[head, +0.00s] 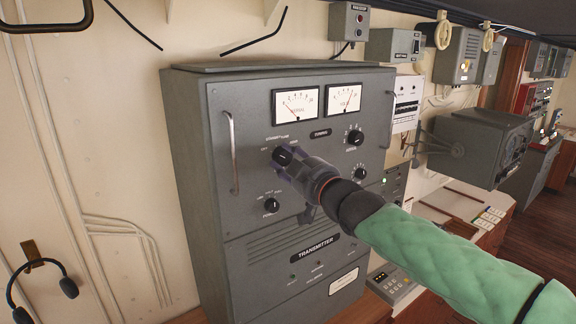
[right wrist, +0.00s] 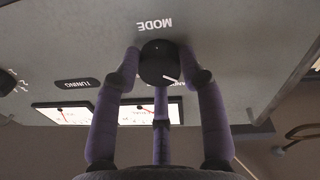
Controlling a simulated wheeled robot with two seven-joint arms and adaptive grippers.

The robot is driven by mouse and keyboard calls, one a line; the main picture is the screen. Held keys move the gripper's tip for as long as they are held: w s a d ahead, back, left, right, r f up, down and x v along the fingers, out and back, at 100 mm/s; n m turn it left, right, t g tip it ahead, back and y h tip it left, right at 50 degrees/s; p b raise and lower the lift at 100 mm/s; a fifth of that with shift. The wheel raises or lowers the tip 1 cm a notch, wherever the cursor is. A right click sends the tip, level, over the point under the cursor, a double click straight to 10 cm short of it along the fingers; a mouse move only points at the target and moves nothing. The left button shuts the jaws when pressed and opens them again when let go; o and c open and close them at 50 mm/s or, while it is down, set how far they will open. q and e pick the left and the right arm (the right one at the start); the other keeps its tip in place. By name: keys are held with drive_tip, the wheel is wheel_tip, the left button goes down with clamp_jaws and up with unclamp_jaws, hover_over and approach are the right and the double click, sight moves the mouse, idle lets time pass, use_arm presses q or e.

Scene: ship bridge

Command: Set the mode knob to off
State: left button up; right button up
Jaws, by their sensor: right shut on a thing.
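The mode knob (head: 281,155) is a round black knob on the front of the grey transmitter cabinet (head: 228,190), below the left meter. In the right wrist view the knob (right wrist: 157,60) sits under the upside-down word MODE, and a white mark on it points to the lower right. My right gripper (head: 290,160) reaches the knob from the right. In the right wrist view its purple fingers (right wrist: 161,72) are closed around the knob. The small position labels are partly hidden and too small to read fully. My left gripper is not in view.
Other black knobs are on the panel: an upper right one (head: 355,137), a lower right one (head: 360,173) and a lower left one (head: 271,205). A vertical metal handle (head: 233,152) stands left of the mode knob. Two meters (head: 296,104) are above.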

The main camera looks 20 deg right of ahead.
drive_tip(key=shift+w+a+f+n, duration=0.1)
drive_tip(key=shift+f+n, duration=0.4)
drive_tip(key=o, duration=1.2)
drive_tip(key=shift+c, duration=0.2)
drive_tip(key=shift+r, duration=0.15)
drive_tip(key=shift+r, duration=0.1)
drive_tip(key=shift+s+d+r, duration=0.1)
drive_tip(key=shift+s+d, duration=0.15)
drive_tip(key=shift+s, duration=0.15)
drive_tip(key=v, duration=1.1)
drive_tip(key=shift+f, duration=0.25)
